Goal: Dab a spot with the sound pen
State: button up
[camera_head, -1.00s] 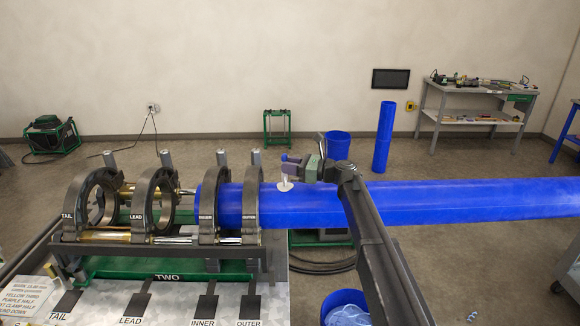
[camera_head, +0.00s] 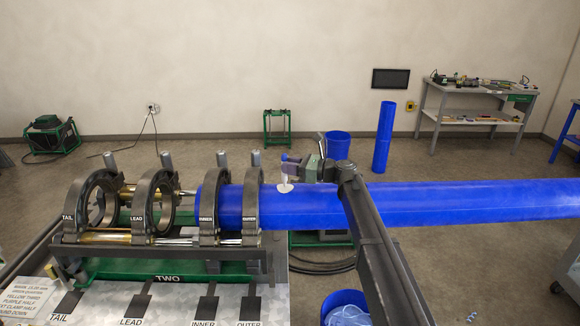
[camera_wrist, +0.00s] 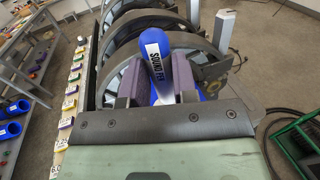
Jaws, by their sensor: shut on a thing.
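The sound pen (camera_wrist: 153,48) has a blue rounded end and a white label reading SOUND PEN in the wrist view. My gripper (camera_wrist: 152,82) is shut on it between two purple-grey jaw pads. In the head view my gripper (camera_head: 288,168) is over the blue pipe (camera_head: 440,203), just right of the outer clamp. A small pale piece (camera_head: 284,187) shows under the jaws at the pipe's top. I cannot tell whether it is the pen's tip or a mark, or whether the pen touches the pipe.
The clamp rings (camera_head: 155,205) of the fusion cart stand at the left, with the pipe running through the right-hand pair. A blue bin (camera_head: 345,303) stands below the pipe. A workbench (camera_head: 475,103) with tools is at the back right. The pipe is clear to the right of my arm.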

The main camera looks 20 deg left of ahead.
jog(key=shift+r+p, duration=0.8)
jog(key=shift+r, duration=0.4)
notch_tip(320, 180, up, 5)
jog(key=p, duration=0.5)
